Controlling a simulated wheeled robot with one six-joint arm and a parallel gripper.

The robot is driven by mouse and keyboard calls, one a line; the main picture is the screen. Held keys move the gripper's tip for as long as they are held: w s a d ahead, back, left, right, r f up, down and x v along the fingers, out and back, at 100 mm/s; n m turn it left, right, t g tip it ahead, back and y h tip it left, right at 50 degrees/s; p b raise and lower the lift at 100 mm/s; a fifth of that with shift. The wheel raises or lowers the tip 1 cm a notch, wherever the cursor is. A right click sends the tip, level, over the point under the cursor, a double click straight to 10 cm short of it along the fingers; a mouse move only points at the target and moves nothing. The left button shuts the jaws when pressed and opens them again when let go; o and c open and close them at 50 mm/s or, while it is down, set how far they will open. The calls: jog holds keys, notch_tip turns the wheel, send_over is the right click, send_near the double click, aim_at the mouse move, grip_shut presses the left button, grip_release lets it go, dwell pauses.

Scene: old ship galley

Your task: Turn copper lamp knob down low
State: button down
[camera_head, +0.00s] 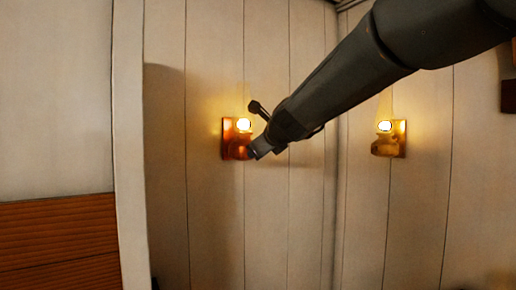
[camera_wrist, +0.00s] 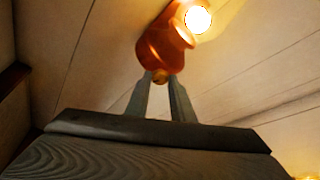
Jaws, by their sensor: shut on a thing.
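The copper lamp (camera_head: 236,143) is fixed to the plank wall left of centre in the head view, with a bright glowing bulb (camera_head: 243,124) at its top. In the wrist view the copper lamp (camera_wrist: 163,46) is at the top centre, its bulb lit. A small brass-coloured knob (camera_wrist: 160,76) sits at the lamp's lower end. My gripper (camera_wrist: 160,80) is shut on the knob, one finger on each side. In the head view my gripper (camera_head: 254,153) meets the lamp's lower right side, and the knob is hidden there.
A second, brass-coloured lamp (camera_head: 386,146), also lit, hangs on the wall to the right, beyond the corner. A wall post (camera_head: 130,150) and reddish-brown slatted wood (camera_head: 55,245) stand at the left. The wall below both lamps is clear.

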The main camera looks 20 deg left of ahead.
jog(key=shift+n+t, duration=0.3)
jog(key=shift+n, duration=0.1)
jog(key=shift+s+a+f+n+t+h+b, duration=0.15)
jog(key=shift+n+t+h+b, duration=0.2)
jog(key=shift+n, duration=0.45)
jog(key=n+t+y+b, duration=0.1)
jog(key=n+b, duration=0.4)
jog(key=b, duration=0.2)
jog(key=f+n+t+y+b, duration=0.1)
jog(key=n+t+b, duration=0.1)
jog(key=n+b, duration=0.4)
jog(key=n+t+y+b, duration=0.1)
jog(key=n+t+b, duration=0.1)
jog(key=n+b, duration=0.3)
jog(key=shift+f+y+b, duration=0.3)
jog(key=shift+y+b, duration=0.05)
jog(key=shift+b, duration=1.5)
jog(key=shift+r+n, duration=0.1)
jog(key=shift+n, duration=0.3)
jog(key=c, duration=1.5)
grip_release()
jog(key=shift+c, duration=0.2)
